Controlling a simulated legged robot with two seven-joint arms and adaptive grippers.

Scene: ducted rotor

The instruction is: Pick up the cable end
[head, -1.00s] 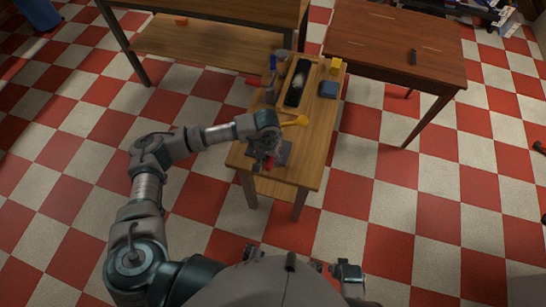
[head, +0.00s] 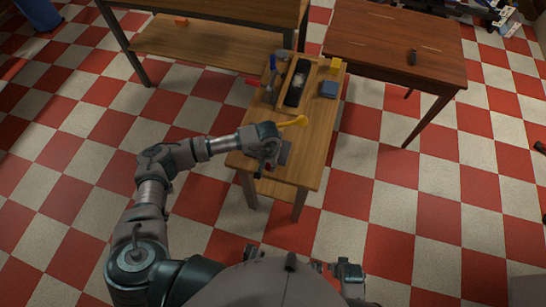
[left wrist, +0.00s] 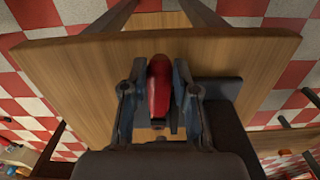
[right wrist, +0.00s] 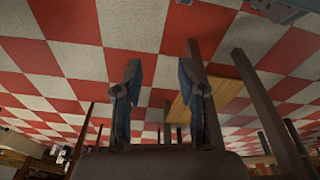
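A red, rounded, elongated piece (left wrist: 158,88), which may be the cable end, stands out between the fingers of my left gripper (left wrist: 158,75) in the left wrist view. The fingers are on either side of it, with a gap still visible, so the gripper looks open around it. In the head view my left gripper (head: 268,160) is over the near end of the small wooden table (head: 315,140) and hides most of the red piece. No cable can be made out. My right gripper (right wrist: 159,80) is open and empty, above the floor.
A dark flat block (head: 284,151) lies beside the left gripper. A yellow tool (head: 293,123), an open wooden box (head: 297,84), a blue block (head: 329,89) and a yellow block (head: 336,65) are further back. A reddish-brown table (head: 390,45) stands behind right.

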